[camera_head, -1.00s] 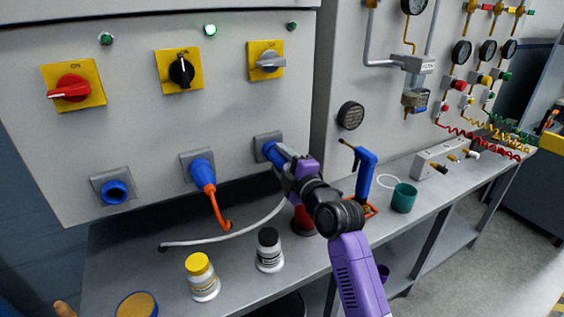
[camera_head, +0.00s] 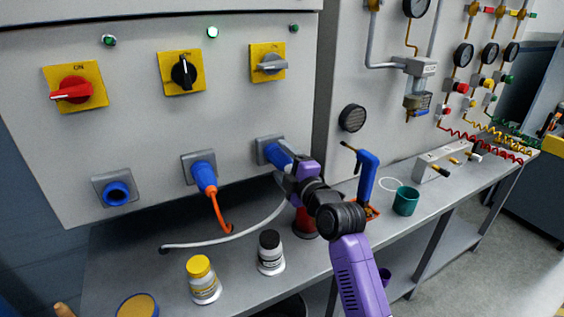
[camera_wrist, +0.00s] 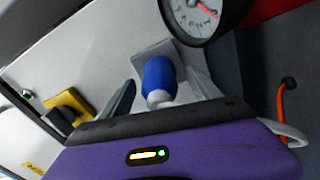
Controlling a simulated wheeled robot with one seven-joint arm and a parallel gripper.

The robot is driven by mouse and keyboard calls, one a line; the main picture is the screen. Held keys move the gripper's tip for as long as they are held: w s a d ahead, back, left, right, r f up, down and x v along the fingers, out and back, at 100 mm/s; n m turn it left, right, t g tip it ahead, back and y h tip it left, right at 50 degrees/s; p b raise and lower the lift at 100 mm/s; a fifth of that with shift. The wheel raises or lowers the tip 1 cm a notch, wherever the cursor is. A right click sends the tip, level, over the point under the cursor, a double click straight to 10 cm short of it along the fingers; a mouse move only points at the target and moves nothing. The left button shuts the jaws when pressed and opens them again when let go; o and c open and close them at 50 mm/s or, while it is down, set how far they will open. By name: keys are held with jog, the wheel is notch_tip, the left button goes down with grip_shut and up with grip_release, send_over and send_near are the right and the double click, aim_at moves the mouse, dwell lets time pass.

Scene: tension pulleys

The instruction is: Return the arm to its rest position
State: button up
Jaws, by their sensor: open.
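My gripper (camera_head: 291,164), purple and black, is in front of the rightmost socket of the grey cabinet. It is open. A blue plug (camera_head: 274,153) sits in that socket, with a white-grey cable hanging from it. In the wrist view, the plug (camera_wrist: 159,79) lies between my two spread fingers (camera_wrist: 163,95), with a visible gap on each side. My purple arm comes up from the lower right of the head view, over the bench edge.
The bench (camera_head: 130,250) holds a black-capped jar (camera_head: 271,253), a yellow-capped jar (camera_head: 203,280), a blue-handled tool (camera_head: 366,175) and a teal cup (camera_head: 406,201). A second blue plug (camera_head: 204,176) with an orange cable sits left. A pressure gauge (camera_wrist: 205,15) shows in the wrist view.

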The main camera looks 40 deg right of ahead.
jog(key=b+v, duration=0.1)
jog(key=v, duration=0.6)
jog(key=shift+s, duration=0.3)
jog(key=shift+a, duration=0.1)
